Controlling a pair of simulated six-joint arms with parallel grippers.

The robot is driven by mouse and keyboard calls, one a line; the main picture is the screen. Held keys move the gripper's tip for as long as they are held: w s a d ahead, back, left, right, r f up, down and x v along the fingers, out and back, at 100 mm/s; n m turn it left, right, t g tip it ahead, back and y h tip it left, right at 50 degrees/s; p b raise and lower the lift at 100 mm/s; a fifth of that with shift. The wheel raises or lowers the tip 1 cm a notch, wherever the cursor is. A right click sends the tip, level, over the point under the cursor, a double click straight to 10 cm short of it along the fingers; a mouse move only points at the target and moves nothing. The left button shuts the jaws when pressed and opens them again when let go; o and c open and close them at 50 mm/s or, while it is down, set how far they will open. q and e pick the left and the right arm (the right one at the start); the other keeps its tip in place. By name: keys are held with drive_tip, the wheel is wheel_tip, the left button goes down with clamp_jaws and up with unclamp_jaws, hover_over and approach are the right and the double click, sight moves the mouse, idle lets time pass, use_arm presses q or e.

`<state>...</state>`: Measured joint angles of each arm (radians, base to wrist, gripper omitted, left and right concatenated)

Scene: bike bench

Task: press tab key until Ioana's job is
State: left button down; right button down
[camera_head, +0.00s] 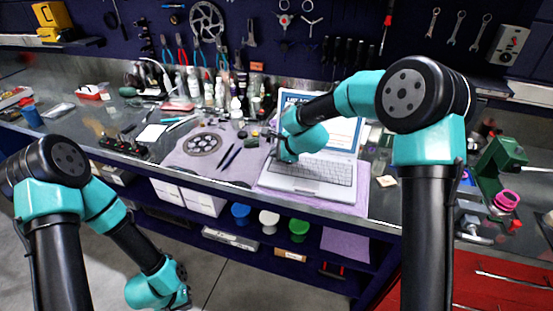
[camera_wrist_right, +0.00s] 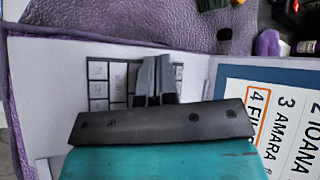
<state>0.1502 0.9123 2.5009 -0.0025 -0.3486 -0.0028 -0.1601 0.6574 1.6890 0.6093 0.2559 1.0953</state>
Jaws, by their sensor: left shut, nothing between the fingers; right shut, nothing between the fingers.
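The open laptop (camera_head: 310,180) stands on a purple cloth on the bench, its white screen (camera_head: 345,130) partly behind my right arm. The right wrist view shows the keyboard (camera_wrist_right: 98,88) and part of the screen (camera_wrist_right: 300,105). The screen lists "2 IOANA", "3 AMARA" and a cut-off "4 FI..." row with an orange box around it. My right gripper (camera_wrist_right: 155,68) is shut and empty over the keys, hiding those beneath; I cannot tell whether it touches one. My left arm hangs low in front of the bench, its fingers out of sight.
Left of the laptop lie a round sprocket (camera_head: 202,144) and dark tools on the purple cloth (camera_head: 185,158). Bottles (camera_head: 220,92) stand at the back. A green vise-like tool (camera_head: 500,158) stands at the right. Hand tools hang on the wall.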

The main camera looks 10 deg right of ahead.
drive_tip(key=shift+f, duration=0.2)
drive_tip(key=shift+r, duration=0.9)
drive_tip(key=shift+r, duration=0.1)
wheel_tip(320, 180, up, 6)
drive_tip(key=shift+f, duration=0.1)
idle(0.7)
idle(0.6)
